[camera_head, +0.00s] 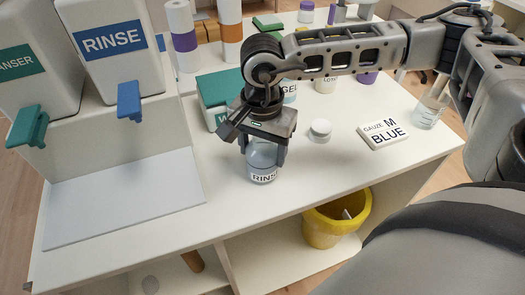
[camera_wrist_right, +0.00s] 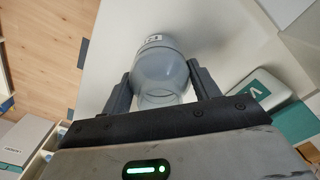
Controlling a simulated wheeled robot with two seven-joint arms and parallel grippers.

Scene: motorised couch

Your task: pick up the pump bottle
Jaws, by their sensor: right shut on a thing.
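A clear, bluish bottle labelled RINSE (camera_head: 262,174) is upright near the front of the white table. No pump top shows on it; its upper part is hidden by my gripper. My right gripper (camera_head: 262,150) comes down on it from above, with a finger on each side, and is shut on it. In the right wrist view the round bottle (camera_wrist_right: 160,68) sits between the two fingers (camera_wrist_right: 162,88). I cannot tell whether its base touches the table. My left gripper is not in view.
White dispensers, one labelled RINSE (camera_head: 120,50), stand at left above a white ledge (camera_head: 125,200). A green-lidded box (camera_head: 218,90) is behind the gripper. A white jar (camera_head: 320,130), a GAUZE box (camera_head: 383,134) and a clear cup (camera_head: 430,112) stand right. A yellow bin (camera_head: 335,222) is below.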

